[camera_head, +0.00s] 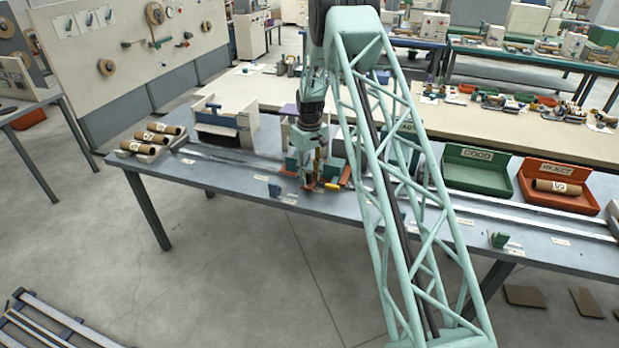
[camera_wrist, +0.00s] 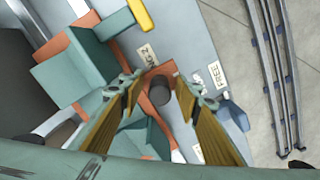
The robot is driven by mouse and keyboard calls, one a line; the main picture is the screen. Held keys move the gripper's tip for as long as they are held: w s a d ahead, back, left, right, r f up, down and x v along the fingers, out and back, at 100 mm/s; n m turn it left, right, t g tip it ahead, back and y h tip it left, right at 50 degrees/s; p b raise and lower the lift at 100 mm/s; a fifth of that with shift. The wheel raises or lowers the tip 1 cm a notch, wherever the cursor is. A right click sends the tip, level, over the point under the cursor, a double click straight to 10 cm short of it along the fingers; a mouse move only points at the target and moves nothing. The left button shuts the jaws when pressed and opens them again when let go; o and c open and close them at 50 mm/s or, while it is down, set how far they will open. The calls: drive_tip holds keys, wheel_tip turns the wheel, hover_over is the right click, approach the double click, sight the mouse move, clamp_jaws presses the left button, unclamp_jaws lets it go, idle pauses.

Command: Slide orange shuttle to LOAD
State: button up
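The orange shuttle (camera_wrist: 90,20) has teal blocks on its orange base in the wrist view. In the head view, part of its orange base (camera_head: 345,172) shows beside my gripper, and the rest is partly hidden. An orange tab on it carries a dark round knob (camera_wrist: 160,92). My gripper (camera_wrist: 158,86) is open, with one finger on each side of the knob and gaps visible between. In the head view my gripper (camera_head: 308,182) points down at the shuttle near the bench's front edge. I cannot make out a LOAD label.
A FREE label (camera_wrist: 217,75) and a blue piece (camera_wrist: 234,114) lie beside the knob. A yellow handle (camera_head: 332,187) is close by. Cardboard tubes (camera_head: 152,138) rest at the bench's left end. Green GOOD (camera_head: 478,170) and orange REJECT (camera_head: 556,184) trays stand right. A pale rail (camera_head: 232,156) runs along the bench.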

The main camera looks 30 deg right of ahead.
drive_tip(key=shift+c, duration=0.4)
clamp_jaws()
drive_tip(key=shift+w+a, duration=1.7)
drive_tip(key=shift+o, duration=0.4)
unclamp_jaws()
drive_tip(key=shift+r, duration=0.1)
wheel_tip(320, 180, up, 12)
